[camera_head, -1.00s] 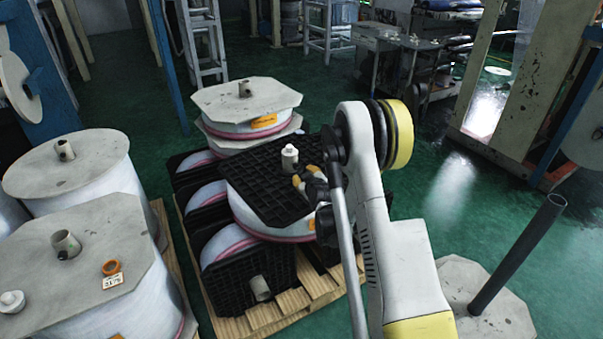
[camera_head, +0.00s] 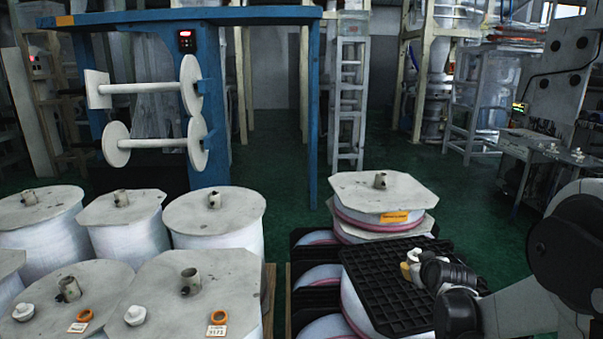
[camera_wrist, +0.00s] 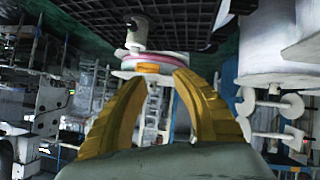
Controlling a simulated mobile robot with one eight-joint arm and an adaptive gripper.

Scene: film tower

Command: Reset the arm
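My gripper (camera_head: 407,270) is in the lower right of the head view, its yellow fingertips close to a white plug (camera_head: 414,254) above the black lattice pallet (camera_head: 385,300). My dark wrist and pale arm reach in from the right edge. In the wrist view, which looks upside down, the two yellow fingers of my gripper (camera_wrist: 163,78) curve inward with a clear gap between their tips. Nothing is between them. The white plug (camera_wrist: 137,32) shows beyond the tips, apart from them. The head view does not show whether gripper and plug touch.
A white reel with an octagonal top (camera_head: 380,195) stands behind the black pallet. Several large white reels (camera_head: 215,222) fill the left side. A blue frame (camera_head: 220,100) with white spools stands behind them. Green floor (camera_head: 285,195) is open between.

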